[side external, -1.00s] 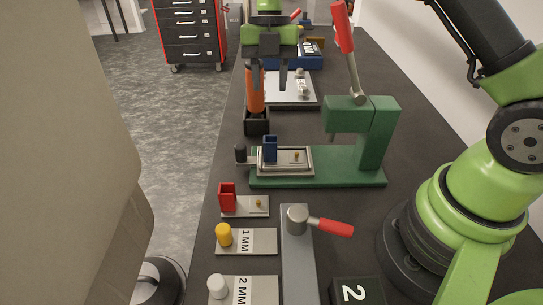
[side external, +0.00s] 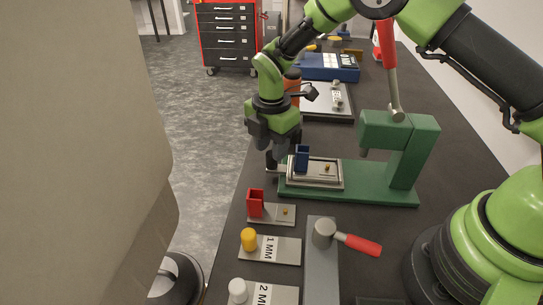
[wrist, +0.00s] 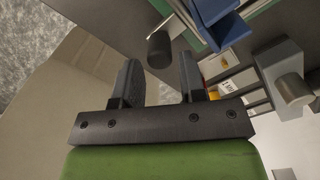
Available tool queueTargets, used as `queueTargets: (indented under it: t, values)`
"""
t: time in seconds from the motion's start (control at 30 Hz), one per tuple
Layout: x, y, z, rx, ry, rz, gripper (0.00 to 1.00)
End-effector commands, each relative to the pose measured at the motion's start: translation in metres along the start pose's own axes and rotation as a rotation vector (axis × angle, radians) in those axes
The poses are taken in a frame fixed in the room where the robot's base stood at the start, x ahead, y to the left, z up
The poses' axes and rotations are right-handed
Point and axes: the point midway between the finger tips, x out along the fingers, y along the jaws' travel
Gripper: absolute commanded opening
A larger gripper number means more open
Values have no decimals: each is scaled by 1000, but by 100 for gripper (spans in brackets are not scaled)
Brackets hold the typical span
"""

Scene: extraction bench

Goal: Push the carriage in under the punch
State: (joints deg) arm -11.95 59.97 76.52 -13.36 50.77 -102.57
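The carriage (side external: 336,183) is a pale metal tray on the left part of the green press base (side external: 390,197). It carries a blue upright block (side external: 301,158) and a small brass piece. It sits left of the punch (side external: 364,153), not under it. A dark knob (wrist: 159,48) on a thin rod sticks out at the carriage's left end. My gripper (wrist: 160,80) is open and empty, with the knob just beyond the gap between its fingers. In the side view my gripper (side external: 274,160) points down at the knob end, largely hiding the knob.
The press has a red-handled lever (side external: 389,60). The bench's left edge is close to my gripper.

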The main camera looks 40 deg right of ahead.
Motion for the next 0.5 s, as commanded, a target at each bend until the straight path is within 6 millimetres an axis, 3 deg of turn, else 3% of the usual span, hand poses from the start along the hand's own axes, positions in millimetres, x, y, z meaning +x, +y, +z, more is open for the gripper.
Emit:
queueTargets:
  t: [0.2, 0.5]
  values:
    - [29, 0, 0, -1, 0, -1, 38]
    - [34, 0, 0, 0, 0, 1, 38]
